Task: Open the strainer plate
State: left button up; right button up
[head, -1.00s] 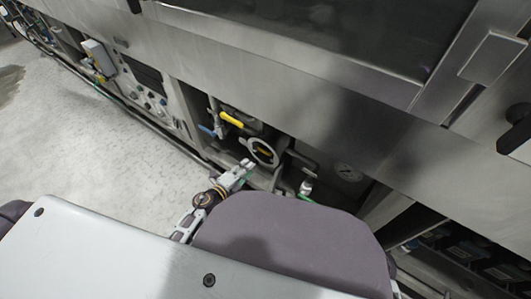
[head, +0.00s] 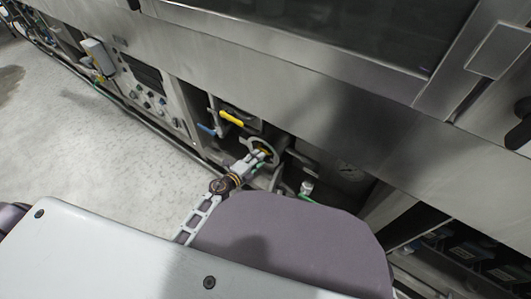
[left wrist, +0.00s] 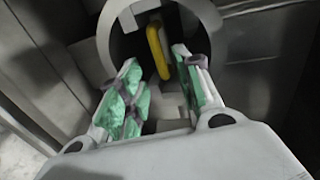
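The strainer plate shows as a round grey ring (head: 256,139) with a yellow handle in its middle, in the recess under the washer's front. In the left wrist view the grey ring (left wrist: 107,40) surrounds a dark opening with the upright yellow handle (left wrist: 157,50). My left gripper (head: 262,154) reaches up to the ring and covers part of it in the head view. In the left wrist view my left gripper (left wrist: 156,62) is open, its green-padded fingers on either side of the handle's line. I cannot tell whether they touch it. My right gripper is out of view.
A yellow lever (head: 231,118) and a blue lever (head: 207,130) sit on pipes just left of the ring. A pipe fitting with a green hose (head: 306,188) stands to the right. A control panel (head: 150,97) is further left. The floor (head: 110,155) at left is clear.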

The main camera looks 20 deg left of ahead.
aim_at(265, 151)
pick_arm(q)
jog(key=shift+b+x, duration=0.85)
jog(key=shift+x, duration=2.4)
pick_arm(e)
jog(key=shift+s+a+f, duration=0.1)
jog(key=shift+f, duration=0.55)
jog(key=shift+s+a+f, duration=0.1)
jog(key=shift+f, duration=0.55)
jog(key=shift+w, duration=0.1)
pick_arm(q)
jog(key=shift+c, duration=1.1)
grip_shut()
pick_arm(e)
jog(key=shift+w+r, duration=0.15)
